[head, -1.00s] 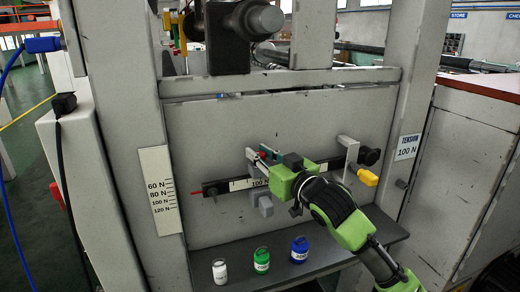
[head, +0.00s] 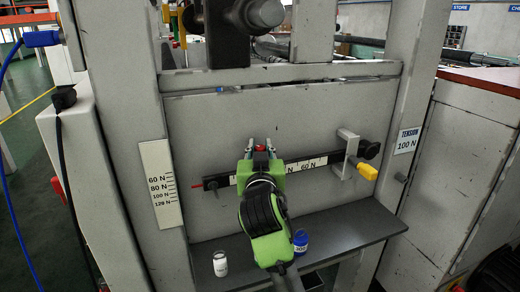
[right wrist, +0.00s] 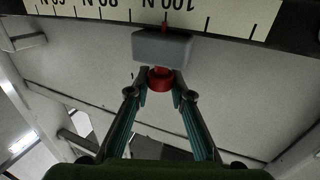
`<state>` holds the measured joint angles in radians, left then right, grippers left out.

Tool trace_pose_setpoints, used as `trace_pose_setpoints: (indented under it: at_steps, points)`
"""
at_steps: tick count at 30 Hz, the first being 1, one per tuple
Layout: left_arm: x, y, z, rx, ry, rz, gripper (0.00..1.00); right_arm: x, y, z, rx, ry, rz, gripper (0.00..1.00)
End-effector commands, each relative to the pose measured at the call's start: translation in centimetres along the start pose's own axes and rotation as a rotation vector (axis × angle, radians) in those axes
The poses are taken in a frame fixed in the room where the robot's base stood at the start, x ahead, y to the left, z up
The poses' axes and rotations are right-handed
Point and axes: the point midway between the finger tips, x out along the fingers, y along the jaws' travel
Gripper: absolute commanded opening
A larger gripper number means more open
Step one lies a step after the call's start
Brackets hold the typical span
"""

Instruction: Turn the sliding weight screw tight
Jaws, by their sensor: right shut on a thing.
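A dark balance beam (head: 216,183) with a white scale (head: 306,164) crosses the grey panel. The sliding weight (right wrist: 162,46) is a grey block below the scale in the right wrist view, its red pointer (right wrist: 165,20) near the 100 N mark. The red screw (right wrist: 160,78) sticks out of the weight between my right fingertips. My right gripper (head: 261,150) is at the beam, shut on this screw; a bit of red (head: 260,147) shows between its fingers in the head view. My left gripper is not in view.
A white bottle (head: 220,264) and a blue bottle (head: 300,242) stand on the dark shelf (head: 345,236) below. A sign (head: 407,141) reads TENSION 100 N.

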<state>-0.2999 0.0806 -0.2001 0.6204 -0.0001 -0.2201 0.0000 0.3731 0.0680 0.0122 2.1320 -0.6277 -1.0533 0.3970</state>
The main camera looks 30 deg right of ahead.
Motion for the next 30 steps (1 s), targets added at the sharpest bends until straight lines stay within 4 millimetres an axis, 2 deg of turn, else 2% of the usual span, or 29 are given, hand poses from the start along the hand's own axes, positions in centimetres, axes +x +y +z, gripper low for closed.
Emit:
trace_pose_setpoints:
  at_steps: [12, 13, 24, 26, 30]
  points:
    - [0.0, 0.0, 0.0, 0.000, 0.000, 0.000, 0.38, 0.0, 0.1, 0.1, -0.002, -0.003, 0.007, 0.00]
    - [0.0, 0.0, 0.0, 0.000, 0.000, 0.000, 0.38, 0.0, 0.1, 0.1, -0.002, -0.003, 0.007, 0.28]
    - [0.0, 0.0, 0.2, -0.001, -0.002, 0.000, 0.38, -0.2, 0.0, 0.1, -0.001, -0.002, 0.005, 0.29]
    - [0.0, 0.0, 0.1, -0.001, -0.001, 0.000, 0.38, -0.6, 0.0, 0.1, 0.000, -0.002, 0.004, 0.29]
    - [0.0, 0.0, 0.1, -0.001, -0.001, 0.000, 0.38, -2.7, 0.0, 0.1, 0.002, -0.004, 0.004, 0.29]
